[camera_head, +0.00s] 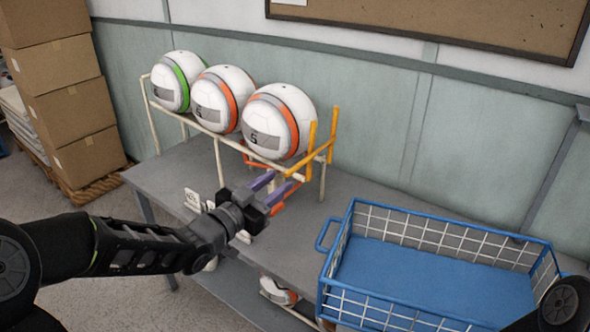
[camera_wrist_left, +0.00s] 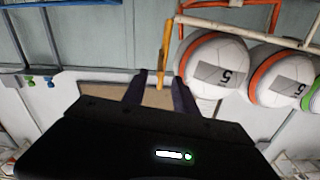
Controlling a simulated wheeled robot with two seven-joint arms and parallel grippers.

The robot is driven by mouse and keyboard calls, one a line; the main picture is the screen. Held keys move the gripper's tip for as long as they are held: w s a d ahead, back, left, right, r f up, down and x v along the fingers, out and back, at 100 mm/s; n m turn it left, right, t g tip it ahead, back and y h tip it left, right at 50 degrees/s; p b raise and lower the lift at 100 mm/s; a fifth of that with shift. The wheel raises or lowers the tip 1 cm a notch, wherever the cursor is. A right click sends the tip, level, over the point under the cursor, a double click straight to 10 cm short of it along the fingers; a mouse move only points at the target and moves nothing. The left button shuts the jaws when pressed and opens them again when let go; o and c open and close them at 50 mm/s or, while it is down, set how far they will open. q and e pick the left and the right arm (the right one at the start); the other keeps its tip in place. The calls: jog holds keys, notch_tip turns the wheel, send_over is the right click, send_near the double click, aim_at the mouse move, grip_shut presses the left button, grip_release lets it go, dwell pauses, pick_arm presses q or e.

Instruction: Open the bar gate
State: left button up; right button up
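The bar gate (camera_head: 318,150) is a yellow-orange frame with upright posts at the right end of the ball rack (camera_head: 217,150). It stands across the front of the row. Three white balls rest on the rack, the nearest (camera_head: 277,122) with an orange band, close behind the gate. My left gripper (camera_head: 273,188) has purple fingers and is open, below and in front of the gate. In the left wrist view, a yellow gate bar (camera_wrist_left: 166,50) appears between the spread fingers (camera_wrist_left: 160,88); contact cannot be told. My right gripper is out of view.
Orange-red parts (camera_head: 279,208) sit below the rack, near my left fingers. Another ball (camera_head: 277,290) shows below the tabletop. Cardboard boxes (camera_head: 65,100) are stacked at the left.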

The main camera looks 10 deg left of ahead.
aim_at(294, 167)
pick_arm(q)
jog(key=x, duration=0.7)
jog(key=shift+w, duration=0.3)
grip_shut()
dwell(1.1)
